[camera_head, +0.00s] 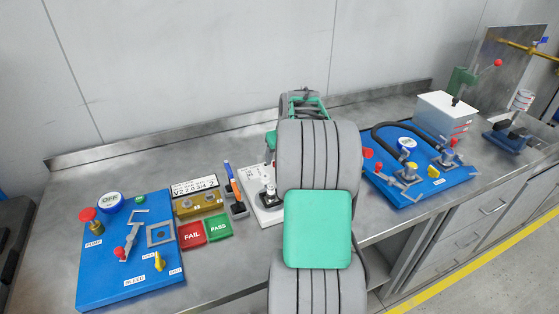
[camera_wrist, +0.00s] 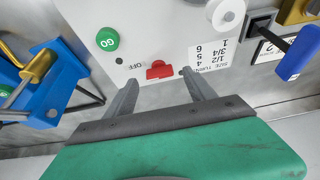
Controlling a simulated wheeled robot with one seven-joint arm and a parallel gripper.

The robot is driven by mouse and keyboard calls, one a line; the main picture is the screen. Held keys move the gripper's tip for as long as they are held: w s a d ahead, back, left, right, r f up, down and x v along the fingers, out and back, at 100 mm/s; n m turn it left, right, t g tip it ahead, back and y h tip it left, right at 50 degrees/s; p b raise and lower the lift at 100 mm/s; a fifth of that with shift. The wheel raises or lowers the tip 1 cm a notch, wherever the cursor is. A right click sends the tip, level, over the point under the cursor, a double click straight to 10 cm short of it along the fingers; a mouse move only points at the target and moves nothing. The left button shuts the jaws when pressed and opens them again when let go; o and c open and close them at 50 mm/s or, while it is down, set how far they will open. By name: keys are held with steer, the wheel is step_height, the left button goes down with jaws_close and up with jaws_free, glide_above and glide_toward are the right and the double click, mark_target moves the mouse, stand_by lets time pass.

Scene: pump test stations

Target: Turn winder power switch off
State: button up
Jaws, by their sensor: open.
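In the wrist view, a white winder panel (camera_wrist: 160,35) faces my gripper. On it is a red power switch (camera_wrist: 159,70), with the word OFF printed to its left beside a small dark hole. My gripper (camera_wrist: 158,79) is open and empty. Its two grey fingers reach toward the panel, one on each side of the red switch. I cannot tell whether the fingertips touch the panel. In the head view, the white winder base (camera_head: 262,208) shows partly to the left of my arm. My arm hides the switch and gripper there.
A green GO button (camera_wrist: 107,40) and a white knob (camera_wrist: 225,14) are on the panel. A blue-handled tool (camera_wrist: 298,55) is close at the right. Blue pump boards stand left (camera_head: 110,265) and right (camera_head: 425,190) on the metal bench (camera_head: 240,270).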

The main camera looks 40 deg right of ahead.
steer(key=v, duration=0.5)
steer(key=shift+r, duration=0.15)
steer(key=s+a+r+n, duration=0.2)
steer(key=a, duration=1.6)
steer(key=s+a+f+n+g+y, duration=0.1)
steer(key=s+a+f, duration=0.3)
steer(key=s+a, duration=1.1)
steer(key=a, duration=0.2)
steer(key=shift+a+f+n, duration=0.25)
steer(key=shift+n, duration=0.15)
